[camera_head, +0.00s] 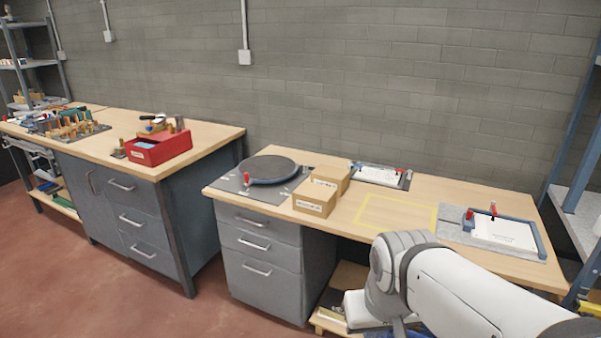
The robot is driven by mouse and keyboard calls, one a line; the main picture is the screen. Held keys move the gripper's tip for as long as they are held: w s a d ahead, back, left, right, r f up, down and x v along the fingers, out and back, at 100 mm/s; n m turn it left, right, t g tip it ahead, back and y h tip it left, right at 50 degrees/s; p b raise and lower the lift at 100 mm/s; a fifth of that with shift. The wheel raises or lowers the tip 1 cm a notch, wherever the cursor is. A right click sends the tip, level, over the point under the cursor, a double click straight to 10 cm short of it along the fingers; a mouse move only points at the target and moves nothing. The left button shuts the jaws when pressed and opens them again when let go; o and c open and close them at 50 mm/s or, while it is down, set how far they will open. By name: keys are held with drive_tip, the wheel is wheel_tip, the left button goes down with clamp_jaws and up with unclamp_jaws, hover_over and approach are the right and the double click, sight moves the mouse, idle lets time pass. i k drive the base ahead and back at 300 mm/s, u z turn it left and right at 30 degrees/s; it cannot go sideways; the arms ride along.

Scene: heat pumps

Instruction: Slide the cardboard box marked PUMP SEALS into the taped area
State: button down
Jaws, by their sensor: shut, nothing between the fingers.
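Two cardboard boxes stand close together on the right-hand bench, a front box (314,196) and a back box (332,177). Each has a white label on its near side, too small to read, so I cannot tell which is marked PUMP SEALS. The taped area (361,210) is a yellow outline on the bench top, to the right of the boxes. My arm bends at the lower right, in front of the bench. My gripper's fingers are not visible.
A dark round turntable (268,168) lies left of the boxes. A board with white paper (380,175) lies behind the taped area. A blue-framed tray (505,232) with red clamps sits to the right. A red bin (160,148) stands on the left bench (210,137).

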sight(333, 177)
drive_tip(key=u, duration=0.75)
drive_tip(key=i, duration=1.5)
drive_tip(key=z, duration=0.7)
drive_tip(key=i, duration=1)
drive_tip(key=z, duration=0.7)
